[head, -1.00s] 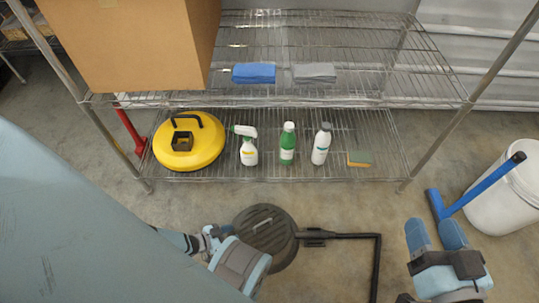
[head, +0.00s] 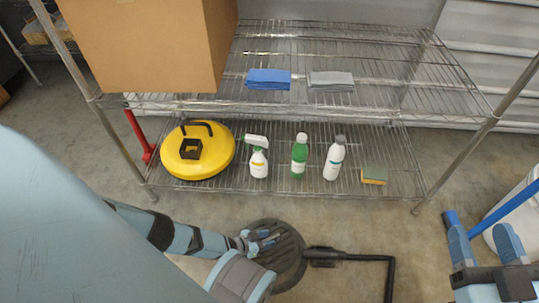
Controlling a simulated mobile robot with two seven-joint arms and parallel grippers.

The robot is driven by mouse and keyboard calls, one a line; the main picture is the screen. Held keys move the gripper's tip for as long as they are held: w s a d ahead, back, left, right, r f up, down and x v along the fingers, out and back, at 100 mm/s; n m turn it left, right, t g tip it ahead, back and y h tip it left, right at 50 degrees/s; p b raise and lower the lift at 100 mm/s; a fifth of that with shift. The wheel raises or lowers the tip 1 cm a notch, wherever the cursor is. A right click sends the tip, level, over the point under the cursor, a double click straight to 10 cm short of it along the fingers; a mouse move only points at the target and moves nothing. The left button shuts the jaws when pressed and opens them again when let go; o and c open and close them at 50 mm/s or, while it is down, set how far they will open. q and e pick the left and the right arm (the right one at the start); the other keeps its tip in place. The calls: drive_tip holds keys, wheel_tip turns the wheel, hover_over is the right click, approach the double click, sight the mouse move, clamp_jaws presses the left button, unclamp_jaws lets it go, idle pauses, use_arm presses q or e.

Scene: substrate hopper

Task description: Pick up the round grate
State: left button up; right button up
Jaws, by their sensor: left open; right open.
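The round grate (head: 290,256) is a dark disc with slots, lying on the concrete floor in front of the wire shelf. A black bar with a bent end (head: 350,257) extends from its right side; I cannot tell whether it is attached. My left gripper (head: 264,240) is open over the upper left part of the grate and hides some of it. I cannot tell whether it touches the grate. My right gripper (head: 486,243) is open and empty at the lower right, well apart from the grate.
The wire shelf (head: 380,150) holds a yellow round machine (head: 218,158), several bottles and a sponge (head: 373,176) low down, and a cardboard box (head: 140,50) and folded cloths above. A white bucket (head: 508,238) and a blue handle (head: 510,206) are at the right edge.

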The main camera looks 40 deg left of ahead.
use_arm(q)
drive_tip(key=shift+w, duration=0.1)
drive_tip(key=shift+c, duration=0.3)
drive_tip(key=c, duration=0.7)
clamp_jaws()
use_arm(e)
drive_tip(key=shift+s+r, duration=0.1)
drive_tip(key=shift+r, duration=0.05)
use_arm(q)
drive_tip(key=shift+r, duration=0.1)
drive_tip(key=shift+r, duration=0.1)
